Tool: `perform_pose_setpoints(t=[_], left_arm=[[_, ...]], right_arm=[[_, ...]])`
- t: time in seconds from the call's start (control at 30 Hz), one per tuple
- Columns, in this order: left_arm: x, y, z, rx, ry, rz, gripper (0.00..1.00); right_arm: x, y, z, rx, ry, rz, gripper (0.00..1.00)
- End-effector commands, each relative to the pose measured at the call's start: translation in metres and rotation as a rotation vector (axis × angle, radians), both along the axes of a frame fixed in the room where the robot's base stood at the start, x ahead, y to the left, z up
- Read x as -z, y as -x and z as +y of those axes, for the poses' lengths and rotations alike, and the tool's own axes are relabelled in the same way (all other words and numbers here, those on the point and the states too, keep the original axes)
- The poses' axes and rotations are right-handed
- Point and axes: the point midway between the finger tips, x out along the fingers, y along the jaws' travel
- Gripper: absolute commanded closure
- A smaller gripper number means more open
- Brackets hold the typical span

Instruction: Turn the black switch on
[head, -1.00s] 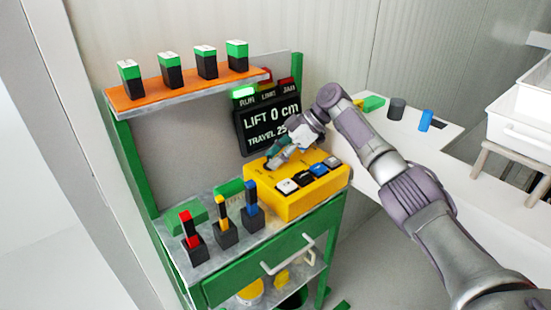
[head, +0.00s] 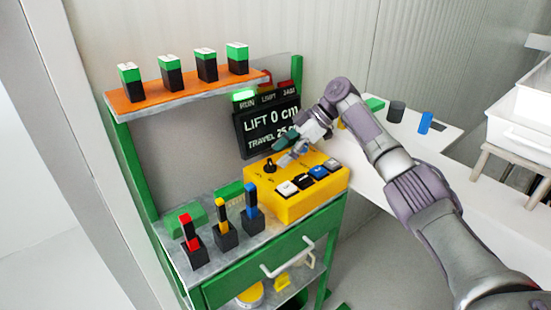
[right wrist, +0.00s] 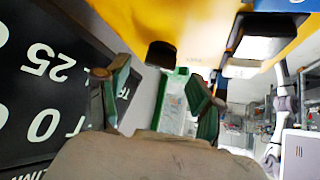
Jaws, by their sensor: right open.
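The yellow control box (head: 312,203) stands on the bench. A black rotary knob (head: 269,166) stands upright at its back left, and a row of rocker switches runs along its right part: white (head: 287,188), black (head: 302,181), blue (head: 319,172) and grey (head: 332,164). My right gripper (head: 287,158) is open and empty, just right of the knob and apart from it. In the right wrist view, its green fingertips (right wrist: 160,92) are spread, with a black knob-like part (right wrist: 161,54) beyond them on yellow. My left gripper is not in view.
A display (head: 268,126) reading "LIFT 0 cm" stands close behind the box, with a lit green lamp (head: 243,95) on top. Coloured levers (head: 226,230) stand at the bench front left. An orange shelf (head: 190,91) holds several green-black blocks. A white table (head: 400,140) lies right.

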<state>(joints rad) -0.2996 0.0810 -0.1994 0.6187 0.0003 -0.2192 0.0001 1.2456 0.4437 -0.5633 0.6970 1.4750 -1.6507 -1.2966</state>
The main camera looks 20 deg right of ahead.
Motion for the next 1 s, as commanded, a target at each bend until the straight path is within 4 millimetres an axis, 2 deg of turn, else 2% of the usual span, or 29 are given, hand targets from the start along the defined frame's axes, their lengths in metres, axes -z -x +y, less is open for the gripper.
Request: perform_pose_setpoints(t=[0.2,0.4,0.6,1.0], left_arm=[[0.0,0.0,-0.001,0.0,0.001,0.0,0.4],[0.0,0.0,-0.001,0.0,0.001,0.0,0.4],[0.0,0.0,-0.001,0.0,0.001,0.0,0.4],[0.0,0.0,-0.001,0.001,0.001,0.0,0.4]], right_arm=[[-0.035,0.005,-0.034,0.003,-0.001,-0.002,0.33],[-0.057,0.008,-0.055,0.0,-0.001,0.0,0.33],[-0.064,0.01,-0.063,-0.001,0.0,0.0,0.33],[-0.064,0.01,-0.063,-0.001,0.0,0.0,0.33]])
